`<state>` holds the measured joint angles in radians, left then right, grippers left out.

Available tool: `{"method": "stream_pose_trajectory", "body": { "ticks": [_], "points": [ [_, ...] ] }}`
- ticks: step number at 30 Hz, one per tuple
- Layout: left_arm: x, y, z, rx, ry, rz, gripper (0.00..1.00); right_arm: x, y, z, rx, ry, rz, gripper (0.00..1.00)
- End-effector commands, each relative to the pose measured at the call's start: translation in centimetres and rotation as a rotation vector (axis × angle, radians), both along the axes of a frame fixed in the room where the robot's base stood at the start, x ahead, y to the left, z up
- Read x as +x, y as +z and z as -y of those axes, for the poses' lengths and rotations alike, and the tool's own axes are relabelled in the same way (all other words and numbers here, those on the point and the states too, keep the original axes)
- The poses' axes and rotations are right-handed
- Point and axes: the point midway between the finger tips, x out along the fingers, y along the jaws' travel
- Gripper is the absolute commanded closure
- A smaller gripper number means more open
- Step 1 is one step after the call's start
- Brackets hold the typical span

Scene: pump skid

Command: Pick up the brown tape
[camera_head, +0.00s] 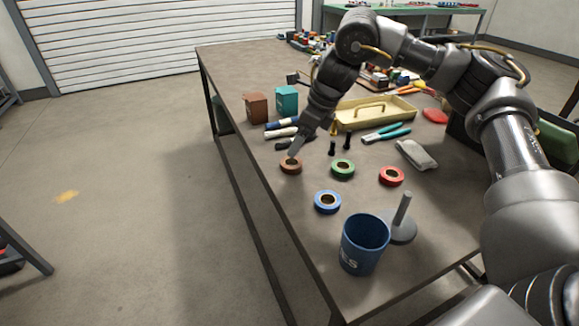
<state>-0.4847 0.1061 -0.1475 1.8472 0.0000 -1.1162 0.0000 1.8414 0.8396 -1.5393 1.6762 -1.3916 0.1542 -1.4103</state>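The brown tape (291,171) is a small ring lying flat near the left edge of the table. My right gripper (293,154) reaches down from behind it, with its fingertips at the far side of the ring, overlapping it in this view. Whether the fingers touch the tape or are apart from each other is not clear. My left gripper is not in view.
A green tape (343,174), a red tape (391,181) and a blue tape (327,208) lie nearby. A blue cup (362,254) and a grey stand (401,227) are nearer the front. Behind are markers, pliers (388,133) and a yellow tray (375,121).

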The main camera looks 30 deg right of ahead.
Motion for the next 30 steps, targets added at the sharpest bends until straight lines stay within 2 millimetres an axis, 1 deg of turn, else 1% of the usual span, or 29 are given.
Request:
{"method": "stream_pose_trajectory", "body": {
  "ticks": [1, 4, 12, 14, 18, 21, 24, 30],
  "points": [
    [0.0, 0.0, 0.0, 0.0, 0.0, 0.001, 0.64, 0.2, -0.8, -0.2, -0.001, 0.0, -0.002, 0.2],
    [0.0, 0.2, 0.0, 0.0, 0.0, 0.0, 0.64, 0.5, -1.8, -0.5, 0.0, 0.0, -0.001, 0.2],
    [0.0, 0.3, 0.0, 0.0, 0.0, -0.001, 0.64, 0.7, -2.7, -0.6, 0.001, 0.0, 0.001, 0.2],
    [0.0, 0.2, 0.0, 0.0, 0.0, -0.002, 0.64, 0.8, -3.4, -0.6, -0.001, 0.0, -0.001, 0.2],
    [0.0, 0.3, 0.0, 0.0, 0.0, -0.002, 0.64, 1.0, -5.6, -0.7, -0.001, 0.0, -0.002, 0.2],
    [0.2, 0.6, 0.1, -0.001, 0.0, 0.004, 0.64, 1.5, -6.7, -1.1, 0.0, 0.0, 0.0, 0.2],
    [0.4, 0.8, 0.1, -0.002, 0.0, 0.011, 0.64, 1.7, -7.2, -1.3, 0.001, 0.0, 0.001, 0.2],
    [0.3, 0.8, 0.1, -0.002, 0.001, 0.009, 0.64, 1.7, -7.3, -1.3, 0.001, 0.0, 0.002, 0.2]
  ]
}}
